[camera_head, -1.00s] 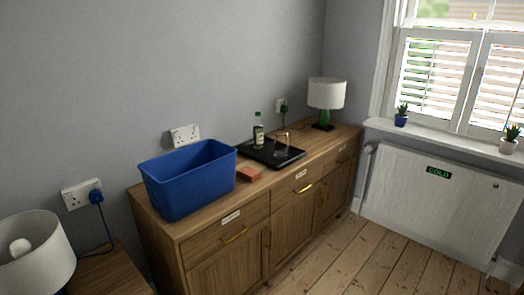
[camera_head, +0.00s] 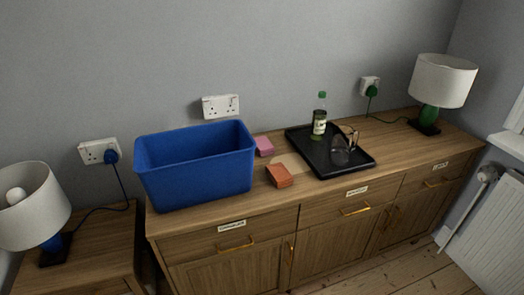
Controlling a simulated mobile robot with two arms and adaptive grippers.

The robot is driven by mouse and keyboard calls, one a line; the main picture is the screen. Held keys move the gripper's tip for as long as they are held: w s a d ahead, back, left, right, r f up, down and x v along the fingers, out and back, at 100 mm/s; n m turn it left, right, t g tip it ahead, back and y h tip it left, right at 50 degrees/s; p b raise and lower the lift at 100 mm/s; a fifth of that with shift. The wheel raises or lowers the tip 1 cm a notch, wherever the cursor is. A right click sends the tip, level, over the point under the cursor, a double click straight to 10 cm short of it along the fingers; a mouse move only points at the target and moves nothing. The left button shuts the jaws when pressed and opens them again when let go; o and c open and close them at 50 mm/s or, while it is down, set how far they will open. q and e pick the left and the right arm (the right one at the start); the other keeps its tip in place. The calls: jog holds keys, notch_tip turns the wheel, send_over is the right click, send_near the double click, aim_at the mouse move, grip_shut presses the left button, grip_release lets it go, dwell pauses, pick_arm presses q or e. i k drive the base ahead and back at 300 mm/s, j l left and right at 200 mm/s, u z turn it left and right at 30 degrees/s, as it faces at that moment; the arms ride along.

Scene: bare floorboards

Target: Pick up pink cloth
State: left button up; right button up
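A small folded pink cloth (camera_head: 264,146) lies on the wooden sideboard (camera_head: 225,208), close to the wall. It sits just right of the blue bin (camera_head: 196,171) and behind an orange folded cloth (camera_head: 279,175). It looks flat-sided and low. Neither of my grippers shows in the head view.
A black tray (camera_head: 352,166) right of the cloths holds a green-capped bottle (camera_head: 319,118) and a clear glass item (camera_head: 342,148). A green-based lamp (camera_head: 440,82) stands at the sideboard's right end. Another lamp (camera_head: 33,205) stands on a lower cabinet at left. A radiator (camera_head: 490,236) is at right.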

aim_at(264, 147)
jog(key=i+l+u, duration=0.15)
jog(key=l, duration=0.25)
jog(key=i+l, duration=0.15)
jog(key=l, duration=0.15)
jog(key=i+l+u, duration=0.1)
jog(key=l, duration=0.2)
jog(key=i+l+u, duration=0.1)
jog(key=l, duration=0.25)
jog(key=i+l, duration=0.25)
jog(key=l+u, duration=0.05)
jog(key=l, duration=0.05)
